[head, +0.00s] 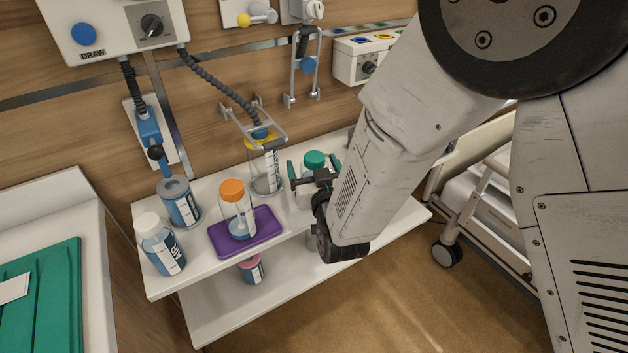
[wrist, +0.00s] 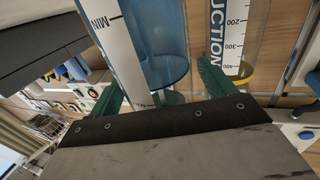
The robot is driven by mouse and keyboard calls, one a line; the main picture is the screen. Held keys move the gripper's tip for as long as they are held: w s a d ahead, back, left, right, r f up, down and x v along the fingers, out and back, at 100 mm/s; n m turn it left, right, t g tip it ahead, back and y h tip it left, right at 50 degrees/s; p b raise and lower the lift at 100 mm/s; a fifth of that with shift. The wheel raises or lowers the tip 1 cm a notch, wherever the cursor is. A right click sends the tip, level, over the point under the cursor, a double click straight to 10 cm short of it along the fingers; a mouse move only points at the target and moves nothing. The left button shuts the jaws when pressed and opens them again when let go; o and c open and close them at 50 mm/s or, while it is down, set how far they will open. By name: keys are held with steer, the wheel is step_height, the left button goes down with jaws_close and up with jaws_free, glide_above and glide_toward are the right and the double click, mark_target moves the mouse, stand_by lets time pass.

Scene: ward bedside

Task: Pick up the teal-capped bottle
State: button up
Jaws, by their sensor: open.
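The teal-capped bottle (head: 314,158) stands upright on the upper white shelf in the head view, partly hidden by my gripper and arm. My gripper (head: 313,180) is open at the bottle, its teal fingers to either side just below the cap. In the wrist view a clear bluish bottle body (wrist: 160,50) with a white label shows between the open fingers of my gripper (wrist: 145,80). I cannot tell whether either finger touches the bottle.
A yellow-lidded suction canister (head: 265,170) stands close behind-left. An orange-capped bottle (head: 237,205) is on a purple tray (head: 266,219). A grey-topped container (head: 178,200) and white-capped bottle (head: 160,243) stand at the left. A pink-topped container (head: 251,269) is on the lower shelf.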

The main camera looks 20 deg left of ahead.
steer(key=shift+w+a, duration=0.1)
steer(key=shift+w, duration=0.05)
steer(key=c, duration=1.2)
steer(key=shift+c, duration=0.2)
steer(key=shift+r, duration=0.15)
